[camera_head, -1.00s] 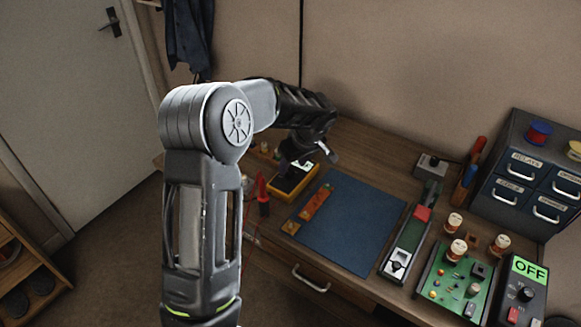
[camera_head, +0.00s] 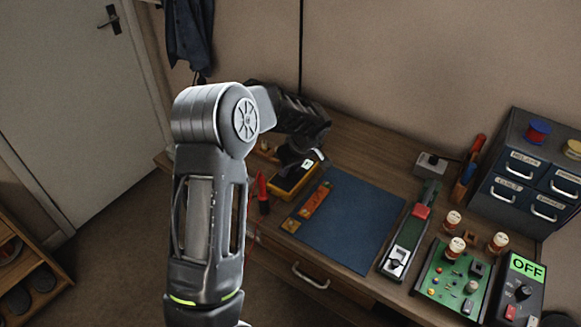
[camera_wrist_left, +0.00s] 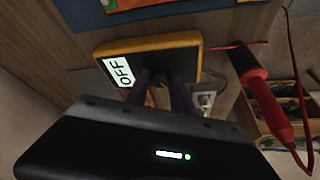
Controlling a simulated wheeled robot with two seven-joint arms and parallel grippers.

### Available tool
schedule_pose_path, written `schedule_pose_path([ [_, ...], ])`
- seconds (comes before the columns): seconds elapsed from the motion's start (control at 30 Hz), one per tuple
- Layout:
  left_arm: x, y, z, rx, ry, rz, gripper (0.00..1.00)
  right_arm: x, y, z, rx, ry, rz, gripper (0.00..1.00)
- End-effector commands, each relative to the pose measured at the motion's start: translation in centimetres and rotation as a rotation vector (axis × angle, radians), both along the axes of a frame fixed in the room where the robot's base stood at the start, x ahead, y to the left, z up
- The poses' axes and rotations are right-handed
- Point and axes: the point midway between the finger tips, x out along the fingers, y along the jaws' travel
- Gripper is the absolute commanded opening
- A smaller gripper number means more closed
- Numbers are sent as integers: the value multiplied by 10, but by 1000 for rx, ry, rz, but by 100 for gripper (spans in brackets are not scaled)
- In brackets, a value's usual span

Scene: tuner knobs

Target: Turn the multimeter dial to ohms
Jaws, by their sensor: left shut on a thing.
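The multimeter (camera_head: 291,182), a yellow-edged black box with a small light screen, lies at the left end of the bench. In the left wrist view the multimeter (camera_wrist_left: 148,60) shows a white screen reading OFF. My left gripper (camera_head: 296,168) is over the multimeter; in the wrist view its fingers (camera_wrist_left: 163,82) come down onto the face beside the screen. They are shut on the dial, which they mostly hide, so its pointer cannot be read. My right gripper is in neither view.
A red probe (camera_head: 263,190) with a lead lies beside the multimeter. A blue mat (camera_head: 345,222) with an orange strip (camera_head: 315,203) is to its right. Further right are a green circuit board (camera_head: 452,281), a black box reading OFF (camera_head: 518,290) and a drawer cabinet (camera_head: 525,165).

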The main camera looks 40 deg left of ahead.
Motion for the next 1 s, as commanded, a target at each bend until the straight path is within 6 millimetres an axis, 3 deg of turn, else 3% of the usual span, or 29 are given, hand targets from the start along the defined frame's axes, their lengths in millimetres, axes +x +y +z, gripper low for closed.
schedule_pose_path([
  [0.2, 0, 0, 0, 0, -1, 0, 0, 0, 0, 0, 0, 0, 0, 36],
  [0.67, 0, 0, -1, 0, -2, -35, 0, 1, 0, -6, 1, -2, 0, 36],
  [1.0, -1, 1, -3, 0, -3, -210, 0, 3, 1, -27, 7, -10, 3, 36],
])
